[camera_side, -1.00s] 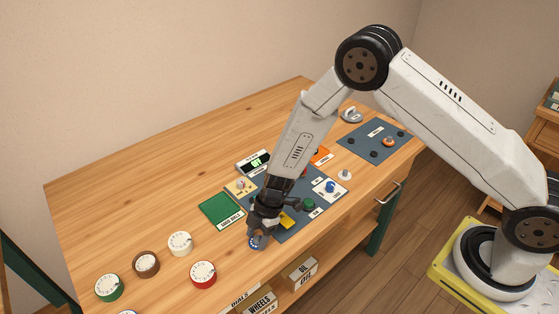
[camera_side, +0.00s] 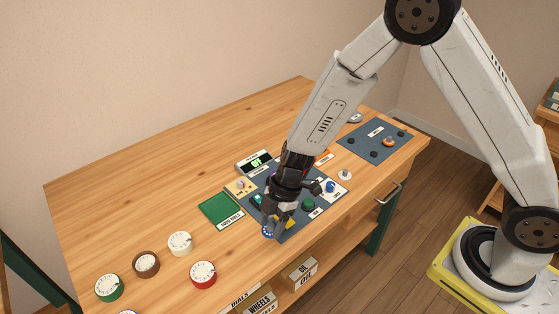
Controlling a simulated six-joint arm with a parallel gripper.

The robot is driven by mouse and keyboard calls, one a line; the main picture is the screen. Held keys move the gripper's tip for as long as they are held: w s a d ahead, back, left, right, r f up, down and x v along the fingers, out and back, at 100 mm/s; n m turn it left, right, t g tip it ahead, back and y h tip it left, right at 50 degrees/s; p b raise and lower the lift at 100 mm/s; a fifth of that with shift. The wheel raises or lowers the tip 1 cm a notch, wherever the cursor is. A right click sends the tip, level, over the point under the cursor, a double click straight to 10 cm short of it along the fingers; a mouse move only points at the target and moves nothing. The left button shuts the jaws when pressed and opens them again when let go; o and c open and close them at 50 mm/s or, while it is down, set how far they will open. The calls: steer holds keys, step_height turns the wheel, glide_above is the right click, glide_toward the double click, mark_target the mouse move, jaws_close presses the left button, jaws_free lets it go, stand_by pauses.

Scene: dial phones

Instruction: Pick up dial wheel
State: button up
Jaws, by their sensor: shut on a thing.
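My gripper (camera_side: 271,219) is shut on a small blue dial wheel (camera_side: 268,231). The wheel is held at the fingertips, over the front left part of the dark work mat (camera_side: 286,236). The gripper hides part of the wheel and part of the mat. Several round dials lie on the table at the front left: a green one (camera_side: 109,287), a brown one (camera_side: 146,263), a cream one (camera_side: 180,243) and a red one (camera_side: 203,274).
A second dark mat (camera_side: 365,141) with small knobs is at the back right. Labelled boxes (camera_side: 299,272) sit on the lower shelf. The table's left back is clear.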

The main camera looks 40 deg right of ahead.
steer(key=s+d+r, duration=0.3)
steer(key=s+r, duration=0.1)
steer(key=s, duration=0.5)
steer(key=shift+r, duration=0.4)
steer(key=shift+s, duration=0.1)
steer(key=shift+d, duration=0.1)
steer(key=w+d+r+m+t+h, duration=0.2)
steer(key=w+d+m, duration=0.3)
steer(key=d+m, duration=0.3)
steer(key=w+d+r+m+t+h, duration=0.2)
steer(key=w+d+m, duration=0.3)
steer(key=d+m, duration=0.4)
steer(key=shift+d+r+h, duration=0.25)
steer(key=shift+d+h, duration=0.05)
steer(key=shift+d, duration=1.3)
